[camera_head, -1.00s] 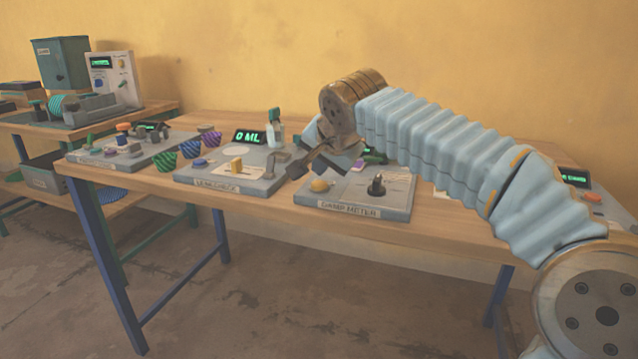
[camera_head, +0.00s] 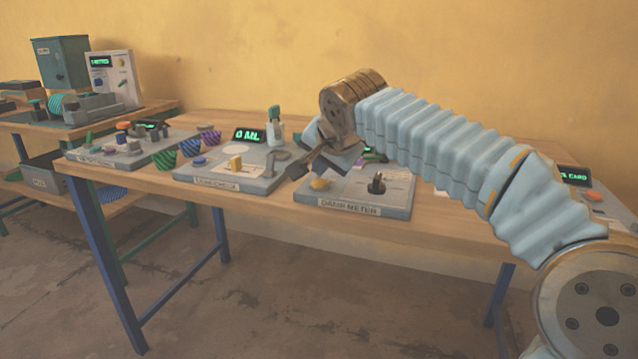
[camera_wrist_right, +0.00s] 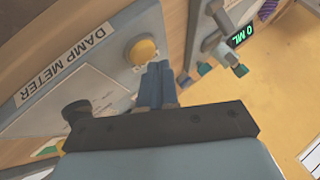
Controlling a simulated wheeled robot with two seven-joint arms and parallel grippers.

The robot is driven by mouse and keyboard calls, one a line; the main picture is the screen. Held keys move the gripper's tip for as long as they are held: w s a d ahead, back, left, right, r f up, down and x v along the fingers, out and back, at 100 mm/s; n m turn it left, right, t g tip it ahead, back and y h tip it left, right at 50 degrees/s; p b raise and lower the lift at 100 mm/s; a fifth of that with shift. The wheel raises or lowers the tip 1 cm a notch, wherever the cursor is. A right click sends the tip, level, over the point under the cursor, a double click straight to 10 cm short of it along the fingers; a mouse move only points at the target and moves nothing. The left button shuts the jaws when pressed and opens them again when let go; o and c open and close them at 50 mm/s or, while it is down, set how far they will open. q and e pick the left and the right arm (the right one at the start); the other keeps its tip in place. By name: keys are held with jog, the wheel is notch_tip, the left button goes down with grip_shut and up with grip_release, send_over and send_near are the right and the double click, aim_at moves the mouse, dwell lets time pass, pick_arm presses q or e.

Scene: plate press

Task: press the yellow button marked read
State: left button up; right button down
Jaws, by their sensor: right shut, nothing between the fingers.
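The yellow button (camera_head: 319,184) is a round dome on the grey damp meter panel (camera_head: 345,198), near its left side. Its marking is not legible. It also shows in the wrist view (camera_wrist_right: 143,51), close to my fingertips. My right gripper (camera_head: 292,171) is shut and empty, angled down to the left above the panel's left edge. In the wrist view its blue-grey fingers (camera_wrist_right: 158,70) are together just beside the button in the picture; I cannot tell whether they touch it. My left gripper is not in view.
A black knob (camera_head: 376,184) stands right of the button. More panels stand at the table's left end and behind my right arm.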

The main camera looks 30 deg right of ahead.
aim_at(321, 183)
jog(key=shift+f+b, duration=0.4)
jog(key=shift+f, duration=0.15)
dwell(0.6)
jog(key=shift+r, duration=0.15)
jog(key=shift+r+p, duration=0.65)
jog(key=shift+p, duration=0.05)
jog(key=shift+r, duration=0.1)
notch_tip(321, 183, up, 5)
jog(key=p, duration=0.4)
dwell(0.8)
